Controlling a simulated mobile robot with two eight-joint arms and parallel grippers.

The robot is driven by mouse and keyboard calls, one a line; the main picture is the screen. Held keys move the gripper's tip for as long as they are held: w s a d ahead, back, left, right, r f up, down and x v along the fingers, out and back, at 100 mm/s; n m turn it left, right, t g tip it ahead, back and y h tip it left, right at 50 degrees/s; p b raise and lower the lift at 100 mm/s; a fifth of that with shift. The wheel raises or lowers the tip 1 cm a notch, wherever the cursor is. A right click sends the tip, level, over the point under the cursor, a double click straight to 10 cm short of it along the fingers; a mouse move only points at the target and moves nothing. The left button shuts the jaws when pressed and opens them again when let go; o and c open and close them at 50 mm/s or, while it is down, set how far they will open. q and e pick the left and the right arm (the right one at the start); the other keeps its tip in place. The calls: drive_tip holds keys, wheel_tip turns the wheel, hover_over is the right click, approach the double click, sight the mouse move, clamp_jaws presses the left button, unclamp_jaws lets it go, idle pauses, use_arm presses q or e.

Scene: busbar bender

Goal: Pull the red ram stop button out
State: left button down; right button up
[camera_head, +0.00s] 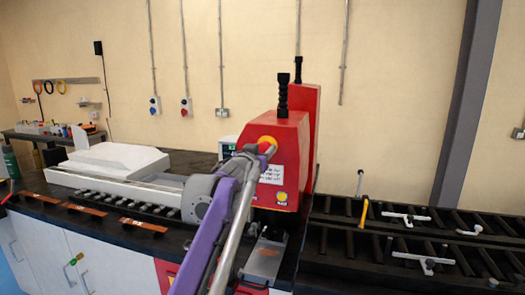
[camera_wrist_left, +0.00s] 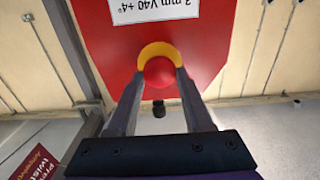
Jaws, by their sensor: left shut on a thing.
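The red ram stop button (camera_wrist_left: 158,71) has a round red head in front of a yellow backing (camera_wrist_left: 158,50) on the red machine housing. My left gripper (camera_wrist_left: 161,76) is shut on the button, with one finger on each side of its head. In the head view, my left gripper (camera_head: 264,149) reaches up to the upper front of the red bender housing (camera_head: 287,128). The yellow backing also shows there (camera_head: 268,141), while the gripper mostly hides the button. My right gripper is not in view.
A white label (camera_wrist_left: 155,8) sits on the housing close to the button. A lower yellow-ringed control (camera_head: 281,197) is on the same face. A black roller table (camera_head: 420,235) extends right, and a dark worktop with a white block (camera_head: 115,158) lies left.

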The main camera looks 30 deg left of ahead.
use_arm(q)
drive_tip(key=shift+s+d+f, duration=0.1)
drive_tip(key=shift+s, duration=0.45)
drive_tip(key=c, duration=0.6)
unclamp_jaws()
drive_tip(key=shift+o, duration=1.4)
drive_tip(key=shift+s, duration=0.1)
drive_tip(key=b+v, duration=0.2)
drive_tip(key=v, duration=0.8)
drive_tip(key=shift+s, duration=0.4)
